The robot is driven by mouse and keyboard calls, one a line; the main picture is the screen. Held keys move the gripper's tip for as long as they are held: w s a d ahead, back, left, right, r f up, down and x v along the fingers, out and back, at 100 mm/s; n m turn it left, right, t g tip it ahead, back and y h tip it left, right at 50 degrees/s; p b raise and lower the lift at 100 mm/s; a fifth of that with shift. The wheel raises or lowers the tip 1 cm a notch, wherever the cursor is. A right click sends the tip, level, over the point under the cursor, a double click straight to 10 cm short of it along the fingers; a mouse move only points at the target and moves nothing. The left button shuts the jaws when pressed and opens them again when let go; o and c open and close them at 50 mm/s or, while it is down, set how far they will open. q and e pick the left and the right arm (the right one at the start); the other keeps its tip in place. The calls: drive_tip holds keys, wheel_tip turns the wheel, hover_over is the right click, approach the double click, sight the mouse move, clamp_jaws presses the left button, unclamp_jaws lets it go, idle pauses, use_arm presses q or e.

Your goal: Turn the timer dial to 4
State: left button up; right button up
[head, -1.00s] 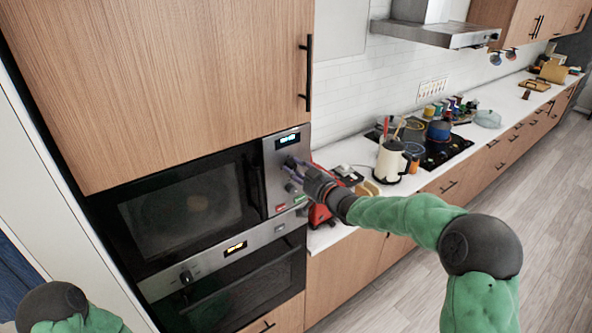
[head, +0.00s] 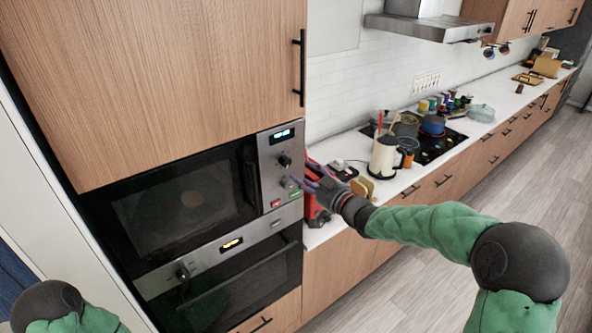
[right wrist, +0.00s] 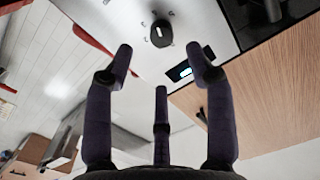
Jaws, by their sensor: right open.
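The microwave control panel (head: 281,170) has a lit display (head: 283,135) and two round dials, a dark upper dial (head: 285,161) and a lower dial (head: 289,182). I cannot tell which one is the timer or read its setting. My right gripper (head: 302,174) is open and empty, with its purple fingers just right of the panel, near the lower dial. In the right wrist view, one black dial (right wrist: 161,33) shows beyond the spread fingertips (right wrist: 162,65), apart from them. The display (right wrist: 180,71) shows there beside a fingertip. My left gripper is out of view.
The microwave door handle (head: 251,176) is left of the panel. An oven (head: 232,275) is below. A red appliance (head: 315,208) stands on the counter close behind my right gripper. The floor at right is clear.

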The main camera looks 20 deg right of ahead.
drive_tip(key=v, duration=0.4)
drive_tip(key=shift+s+d, duration=0.1)
drive_tip(key=shift+s, duration=0.25)
drive_tip(key=s+a+f+m+g+h+b, duration=0.1)
drive_tip(key=s+a+f+g+b, duration=0.15)
drive_tip(key=f, duration=0.95)
drive_tip(key=s+a+f+m+g+h+b, duration=0.1)
drive_tip(key=a+f+m+g+b, duration=0.15)
drive_tip(key=f, duration=1.05)
drive_tip(key=s+a+f+m+g+b, duration=0.15)
drive_tip(key=f+b, duration=0.25)
drive_tip(key=f, duration=0.8)
drive_tip(key=s+a+f+g+b, duration=0.2)
drive_tip(key=s+a+f+g, duration=0.1)
drive_tip(key=s+f, duration=0.5)
drive_tip(key=s+a+f+g+b, duration=0.3)
drive_tip(key=s+f, duration=0.6)
drive_tip(key=f, duration=0.1)
drive_tip(key=s+a+f+g+b, duration=0.2)
drive_tip(key=s+f+g+b, duration=0.1)
drive_tip(key=s+f, duration=0.5)
drive_tip(key=shift+s+a+f+h, duration=0.3)
drive_tip(key=shift+s+a+f, duration=0.1)
drive_tip(key=shift+f, duration=0.25)
drive_tip(key=shift+g, duration=0.25)
